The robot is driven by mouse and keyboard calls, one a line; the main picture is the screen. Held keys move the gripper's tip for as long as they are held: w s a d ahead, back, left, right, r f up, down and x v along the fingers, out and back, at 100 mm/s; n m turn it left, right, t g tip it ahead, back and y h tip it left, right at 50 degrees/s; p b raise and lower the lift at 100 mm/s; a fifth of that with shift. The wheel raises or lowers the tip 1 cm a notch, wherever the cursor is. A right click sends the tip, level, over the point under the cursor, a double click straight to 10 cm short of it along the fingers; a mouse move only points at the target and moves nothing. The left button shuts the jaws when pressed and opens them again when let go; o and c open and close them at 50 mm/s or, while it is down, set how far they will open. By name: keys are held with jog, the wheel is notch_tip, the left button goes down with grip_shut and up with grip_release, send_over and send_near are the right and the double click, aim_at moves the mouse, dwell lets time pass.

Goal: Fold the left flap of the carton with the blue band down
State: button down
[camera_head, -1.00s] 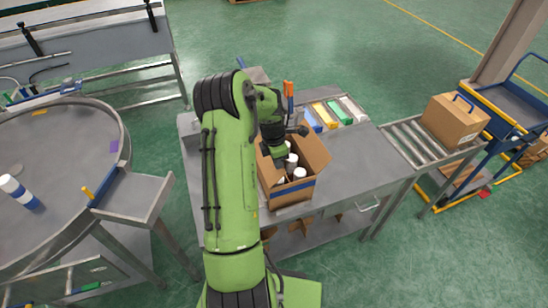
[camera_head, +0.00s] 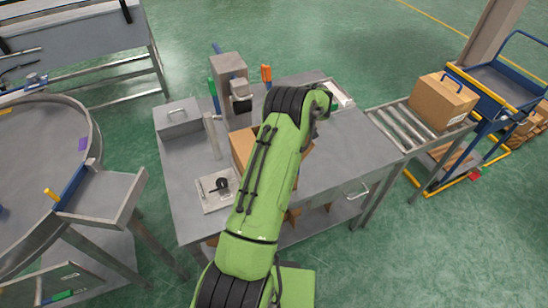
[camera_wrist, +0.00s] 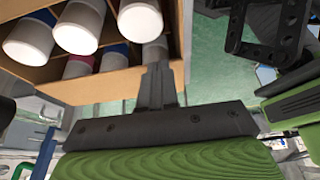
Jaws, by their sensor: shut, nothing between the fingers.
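The brown carton (camera_head: 243,146) stands on the grey worktable, mostly hidden behind my arm in the head view. Its blue band and most of its flaps are hidden there. In the wrist view, the carton (camera_wrist: 112,86) shows a brown wall along the edge of its opening. Several white cans (camera_wrist: 78,28) stand inside it, some with coloured parts. My gripper (camera_wrist: 156,52) is shut and empty in the wrist view, its fingertips close to the carton's edge and overlapping it in the picture. I cannot tell whether they touch. In the head view the fingers are hidden.
A grey press-like machine (camera_head: 232,85) stands behind the carton, with a grey box (camera_head: 178,117) to its left. A small plate with a black part (camera_head: 217,188) lies at the table's front left. A closed carton (camera_head: 442,100) sits on the roller conveyor (camera_head: 403,127) at right.

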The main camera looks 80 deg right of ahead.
jog(key=shift+s+f+b, duration=0.15)
jog(key=shift+f+b, duration=0.15)
jog(key=shift+f, duration=0.15)
jog(key=shift+d, duration=0.1)
jog(key=shift+r, duration=0.15)
